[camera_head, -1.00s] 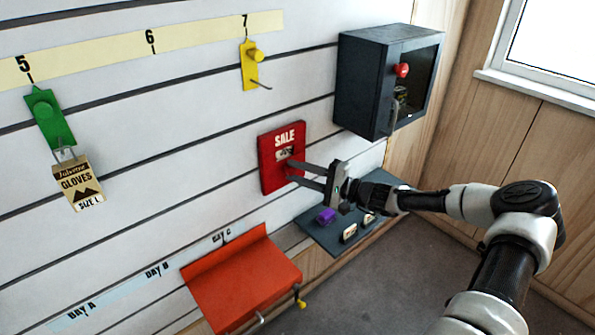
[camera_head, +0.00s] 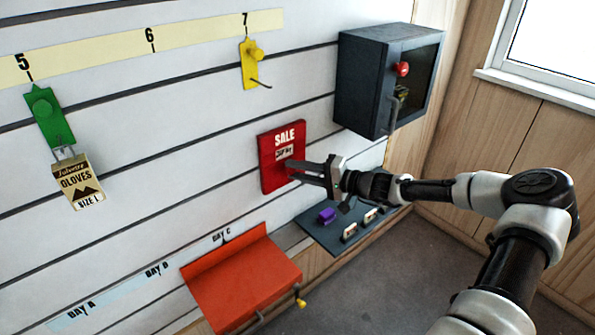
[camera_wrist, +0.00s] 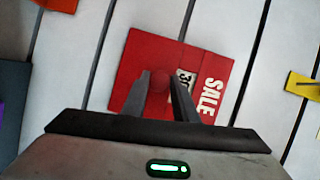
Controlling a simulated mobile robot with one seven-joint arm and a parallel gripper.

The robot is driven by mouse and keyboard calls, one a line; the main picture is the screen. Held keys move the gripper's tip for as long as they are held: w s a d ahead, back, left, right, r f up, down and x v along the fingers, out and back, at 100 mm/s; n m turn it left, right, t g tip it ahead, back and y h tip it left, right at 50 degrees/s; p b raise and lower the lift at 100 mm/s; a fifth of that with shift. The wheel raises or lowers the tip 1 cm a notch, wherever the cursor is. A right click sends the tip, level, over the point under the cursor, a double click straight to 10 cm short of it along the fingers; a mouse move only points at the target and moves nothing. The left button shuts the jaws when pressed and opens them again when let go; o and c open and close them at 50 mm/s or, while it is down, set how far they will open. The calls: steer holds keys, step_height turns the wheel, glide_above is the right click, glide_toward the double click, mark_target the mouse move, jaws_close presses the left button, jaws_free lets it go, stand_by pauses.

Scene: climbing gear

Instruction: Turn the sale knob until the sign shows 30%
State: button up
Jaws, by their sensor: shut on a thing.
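The red sale sign (camera_head: 268,178) is on the slatted wall, with SALE in white letters. Its small white window (camera_head: 285,152) is too blurred to read in the head view. In the wrist view the window (camera_wrist: 183,84) shows a 3 and part of another character, the rest hidden by a finger. The round red sale knob (camera_wrist: 160,84) sits between the fingertips of my gripper (camera_wrist: 163,76). My gripper (camera_head: 291,170) is shut on this knob. In the head view the fingers cover the knob.
A dark cabinet (camera_head: 368,85) with a red knob hangs to the upper right. A grey shelf (camera_head: 325,238) with a purple item and small white-faced pieces lies below. An orange bin (camera_head: 240,280) is at lower middle. Gloves (camera_head: 80,182) hang from a green hook at left.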

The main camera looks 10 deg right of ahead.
steer(key=o, duration=1.1)
steer(key=shift+c, duration=0.2)
steer(key=p+v, duration=0.1)
steer(key=v, duration=1.6)
steer(key=shift+s+d, duration=0.15)
steer(key=shift+d, duration=0.05)
steer(key=shift+a, duration=0.1)
